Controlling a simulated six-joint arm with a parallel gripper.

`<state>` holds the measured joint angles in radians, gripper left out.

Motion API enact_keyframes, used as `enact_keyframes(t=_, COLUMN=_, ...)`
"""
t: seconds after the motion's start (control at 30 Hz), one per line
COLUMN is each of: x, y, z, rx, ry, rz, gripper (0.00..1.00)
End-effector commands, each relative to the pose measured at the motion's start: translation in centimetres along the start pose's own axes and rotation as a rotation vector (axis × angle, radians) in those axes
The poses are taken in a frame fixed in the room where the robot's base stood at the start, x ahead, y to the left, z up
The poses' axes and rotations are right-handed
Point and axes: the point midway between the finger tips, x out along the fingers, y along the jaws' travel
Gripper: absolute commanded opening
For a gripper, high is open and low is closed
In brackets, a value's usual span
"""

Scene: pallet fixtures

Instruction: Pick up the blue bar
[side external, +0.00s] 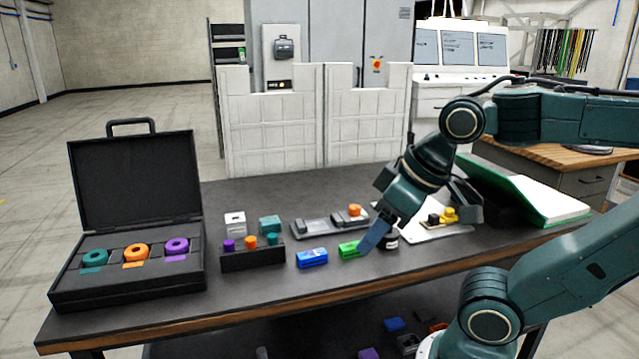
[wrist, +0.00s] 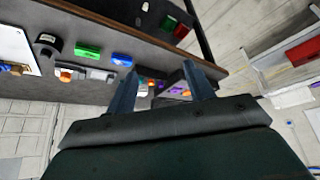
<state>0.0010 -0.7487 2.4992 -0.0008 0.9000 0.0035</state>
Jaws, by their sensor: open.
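The blue bar (side external: 312,258) lies on the dark table near its front edge, left of a green bar (side external: 350,249). In the wrist view the blue bar (wrist: 122,60) is to the left of my gripper's fingers, beside the green bar (wrist: 88,51). My gripper (side external: 372,240) points down over the table, to the right of the blue bar and close to the green bar in the side view. In the wrist view my gripper (wrist: 160,80) has its two fingers apart with nothing held between them.
A black holder (side external: 252,257) with purple, orange and teal pegs stands left of the blue bar. Behind are a grey fixture (side external: 325,228) and a white block (side external: 235,223). An open black case (side external: 130,290) with rings is far left.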

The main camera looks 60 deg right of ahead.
Motion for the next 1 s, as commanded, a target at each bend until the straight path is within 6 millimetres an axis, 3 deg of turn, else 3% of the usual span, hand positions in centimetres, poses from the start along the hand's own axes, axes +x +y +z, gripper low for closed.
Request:
enact_keyframes(t=0.17, x=0.2, y=0.1, z=-0.7, rx=0.062, ry=-0.013, rz=0.001, gripper=0.53)
enact_keyframes(t=0.37, x=0.9, y=0.7, z=-2.6, rx=0.266, ry=-0.054, rz=0.004, gripper=0.53)
enact_keyframes(t=0.67, x=3.3, y=3.1, z=-6.8, rx=0.742, ry=-0.141, rz=0.015, gripper=0.53)
enact_keyframes(t=1.0, x=7.2, y=8.0, z=-10.4, rx=1.309, ry=-0.241, rz=0.04, gripper=0.53)
